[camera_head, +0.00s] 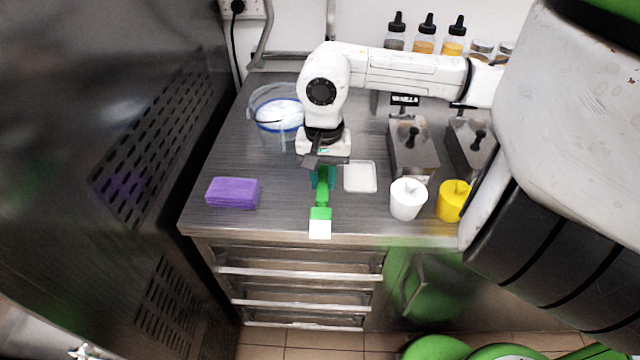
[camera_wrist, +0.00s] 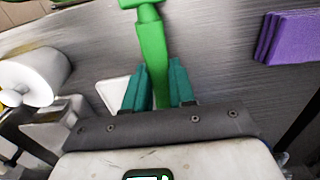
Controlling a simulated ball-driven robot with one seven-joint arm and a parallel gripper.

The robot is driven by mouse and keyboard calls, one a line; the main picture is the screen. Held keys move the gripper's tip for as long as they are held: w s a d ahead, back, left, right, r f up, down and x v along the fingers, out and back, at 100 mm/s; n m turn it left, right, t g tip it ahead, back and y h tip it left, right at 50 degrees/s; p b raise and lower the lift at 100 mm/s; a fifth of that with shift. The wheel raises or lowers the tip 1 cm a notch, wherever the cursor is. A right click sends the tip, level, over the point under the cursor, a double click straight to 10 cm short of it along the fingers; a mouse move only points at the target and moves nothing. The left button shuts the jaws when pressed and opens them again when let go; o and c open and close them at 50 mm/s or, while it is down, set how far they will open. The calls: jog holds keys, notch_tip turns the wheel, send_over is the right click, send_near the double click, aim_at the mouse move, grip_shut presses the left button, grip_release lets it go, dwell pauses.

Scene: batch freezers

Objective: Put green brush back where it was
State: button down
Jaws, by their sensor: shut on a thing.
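The green brush (camera_head: 321,212) has a green handle and white bristles that point toward the counter's front edge. My gripper (camera_head: 322,178) is over the middle of the counter, with its teal fingers shut on the brush handle. In the wrist view, the handle of the green brush (camera_wrist: 151,50) runs between the two teal fingers of my gripper (camera_wrist: 158,85). The brush's bristle end is cut off at the top of that view. I cannot tell whether the brush touches the counter.
A purple sponge block (camera_head: 233,193) lies left. A white square dish (camera_head: 360,177) is just right of my gripper. A clear bucket (camera_head: 276,113) stands behind left. White (camera_head: 408,199) and yellow (camera_head: 453,201) containers and metal bins (camera_head: 413,150) stand right.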

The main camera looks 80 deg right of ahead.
aim_at(320, 188)
jog(key=f, duration=0.3)
jog(key=shift+w+d+f, duration=0.25)
jog(key=shift+w+d, duration=0.1)
jog(key=shift+w, duration=0.05)
jog(key=shift+f, duration=0.45)
jog(key=shift+f, duration=0.15)
jog(key=c, duration=0.9)
grip_release()
jog(key=shift+c, duration=0.2)
jog(key=shift+r+p, duration=0.25)
jog(key=shift+p, duration=0.05)
notch_tip(320, 188, up, 12)
jog(key=shift+f+b, duration=0.1)
jog(key=shift+b, duration=0.6)
jog(key=shift+d, duration=0.1)
